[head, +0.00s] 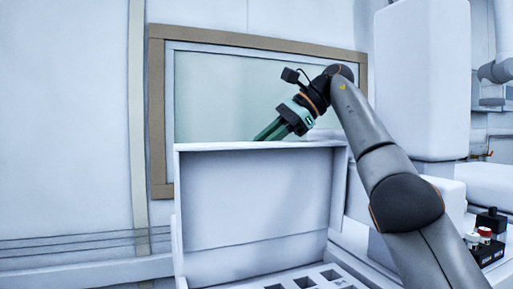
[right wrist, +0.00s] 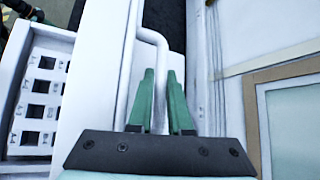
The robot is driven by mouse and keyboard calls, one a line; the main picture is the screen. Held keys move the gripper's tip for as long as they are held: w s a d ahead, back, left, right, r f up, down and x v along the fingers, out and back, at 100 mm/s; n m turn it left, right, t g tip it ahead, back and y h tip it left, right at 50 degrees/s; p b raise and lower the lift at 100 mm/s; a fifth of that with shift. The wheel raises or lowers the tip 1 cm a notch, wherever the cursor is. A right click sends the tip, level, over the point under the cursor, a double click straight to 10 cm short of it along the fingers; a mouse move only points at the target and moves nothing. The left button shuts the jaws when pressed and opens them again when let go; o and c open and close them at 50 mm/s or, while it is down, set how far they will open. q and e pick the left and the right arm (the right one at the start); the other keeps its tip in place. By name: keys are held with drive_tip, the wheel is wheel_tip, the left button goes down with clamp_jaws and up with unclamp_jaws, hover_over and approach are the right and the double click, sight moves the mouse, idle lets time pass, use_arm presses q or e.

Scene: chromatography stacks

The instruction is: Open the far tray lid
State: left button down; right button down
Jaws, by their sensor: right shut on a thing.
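The white tray lid (head: 255,195) stands raised, roughly upright, at the back of a white tray (head: 318,266) with square openings. My right gripper (head: 266,134) reaches over from the right, its green fingertips hidden behind the lid's top edge. In the right wrist view, my right gripper (right wrist: 161,76) is shut on a thin white bar handle (right wrist: 152,37) on the lid's outer face. The lid (right wrist: 98,75) also shows there, with the tray's row of square openings (right wrist: 41,85) to its left.
A framed glass panel (head: 220,95) is on the wall behind the lid. A tall white unit (head: 422,80) stands at the right, with a small black box with knobs (head: 488,250) below it. The space left of the lid is clear.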

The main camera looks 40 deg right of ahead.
drive_tip(key=shift+w, duration=0.1)
idle(0.5)
drive_tip(key=c, duration=1.1)
unclamp_jaws()
drive_tip(key=shift+r, duration=0.15)
